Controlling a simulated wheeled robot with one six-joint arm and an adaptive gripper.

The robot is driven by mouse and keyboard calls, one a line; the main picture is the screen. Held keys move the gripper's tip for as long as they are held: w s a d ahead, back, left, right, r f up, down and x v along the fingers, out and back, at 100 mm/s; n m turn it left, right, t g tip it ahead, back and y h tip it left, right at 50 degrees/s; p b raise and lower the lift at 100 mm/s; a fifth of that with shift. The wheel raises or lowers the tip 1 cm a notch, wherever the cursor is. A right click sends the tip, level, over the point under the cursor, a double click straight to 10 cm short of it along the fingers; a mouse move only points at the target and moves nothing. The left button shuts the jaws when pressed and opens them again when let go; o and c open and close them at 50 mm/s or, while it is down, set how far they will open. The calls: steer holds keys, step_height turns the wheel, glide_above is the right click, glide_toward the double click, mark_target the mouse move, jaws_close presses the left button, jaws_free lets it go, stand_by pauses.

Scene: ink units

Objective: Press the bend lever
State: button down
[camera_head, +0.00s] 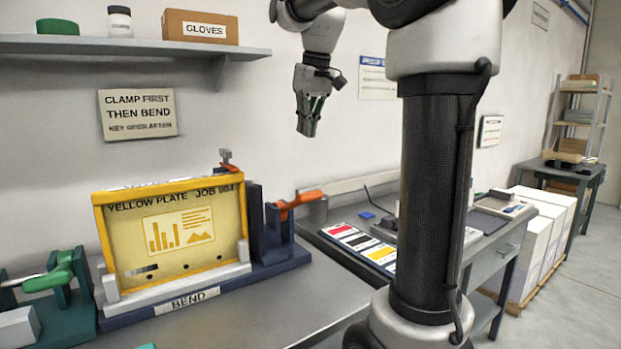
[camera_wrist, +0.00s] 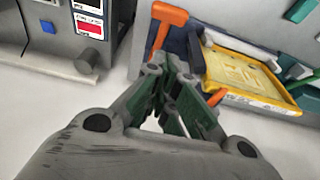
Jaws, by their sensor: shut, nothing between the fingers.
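A blue bending unit with a white BEND label (camera_head: 188,301) stands on the bench. An orange lever (camera_head: 297,204) sits at its right side and slants up to the right; it also shows in the wrist view (camera_wrist: 167,22). The yellow plate (camera_head: 178,238) stands upright in the unit, printed "YELLOW PLATE JOB" with a bar chart. My gripper (camera_head: 306,132) is shut and empty, pointing down, well above the orange lever and apart from it. In the wrist view the fingertips (camera_wrist: 172,62) show just below the lever.
A green lever unit (camera_head: 60,275) stands at the left. A shelf (camera_head: 130,47) holds a GLOVES box and jars. A wall sign (camera_head: 137,114) reads "CLAMP FIRST THEN BEND". A second bench with colour cards (camera_head: 362,245) is at the right.

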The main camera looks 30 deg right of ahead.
steer(key=x, duration=0.9)
steer(key=shift+f, duration=0.25)
steer(key=f, duration=0.1)
steer(key=s+f, duration=0.1)
steer(key=f, duration=0.1)
steer(key=shift+s+d, duration=0.1)
steer(key=shift+s, duration=0.1)
steer(key=shift+s+f, duration=0.2)
steer(key=shift+f, duration=0.3)
